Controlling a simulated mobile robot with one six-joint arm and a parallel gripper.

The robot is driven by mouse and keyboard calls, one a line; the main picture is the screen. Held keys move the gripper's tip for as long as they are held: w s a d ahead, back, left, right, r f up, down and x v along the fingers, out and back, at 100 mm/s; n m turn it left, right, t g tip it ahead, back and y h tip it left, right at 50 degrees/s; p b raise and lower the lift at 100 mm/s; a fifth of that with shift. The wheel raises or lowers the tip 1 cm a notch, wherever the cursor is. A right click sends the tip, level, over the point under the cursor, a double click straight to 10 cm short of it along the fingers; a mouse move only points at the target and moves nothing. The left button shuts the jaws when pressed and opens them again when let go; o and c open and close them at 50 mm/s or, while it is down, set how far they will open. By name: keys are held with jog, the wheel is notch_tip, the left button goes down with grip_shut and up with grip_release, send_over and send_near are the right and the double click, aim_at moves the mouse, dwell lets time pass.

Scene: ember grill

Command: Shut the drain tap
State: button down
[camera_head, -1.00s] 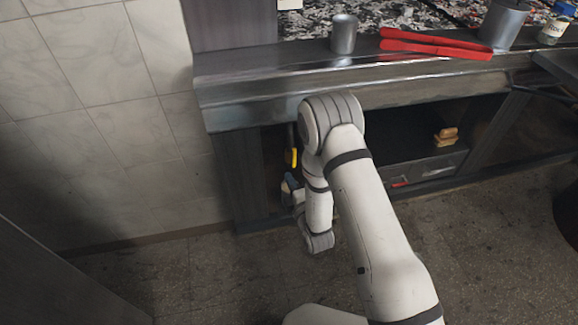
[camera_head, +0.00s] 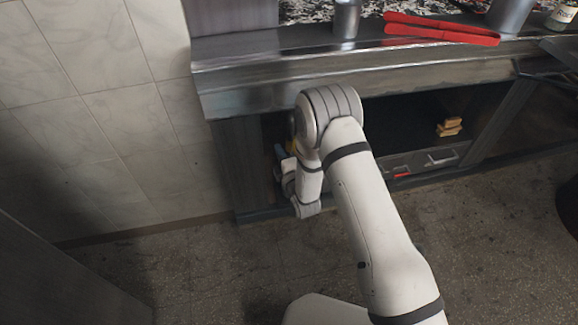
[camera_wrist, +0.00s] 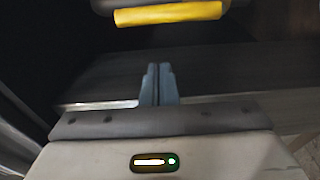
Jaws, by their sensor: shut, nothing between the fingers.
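The drain tap shows as a yellow lever (camera_wrist: 168,13) at the top of the wrist view, lying crosswise, with a dark part behind it. In the head view a small bit of yellow (camera_head: 293,146) shows beside my arm, under the counter at the left; my arm hides most of it. My gripper (camera_wrist: 158,72) is shut and empty, its two blue-grey fingertips together. In the wrist view the fingertips are below the yellow lever with a visible gap. In the head view my gripper is inside the left end of the opening, mostly hidden by my wrist.
The steel counter edge (camera_head: 400,62) runs above the opening. Inside are yellowish blocks (camera_head: 449,127) and a drawer-like tray (camera_head: 442,157) at the right. The tiled wall (camera_head: 100,110) is at left.

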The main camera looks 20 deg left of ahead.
jog(key=shift+w+d+b, duration=0.2)
jog(key=shift+w+d, duration=0.4)
jog(key=shift+d, duration=0.2)
jog(key=shift+w+d+b, duration=0.15)
jog(key=shift+w+d, duration=0.4)
jog(key=shift+d, duration=0.2)
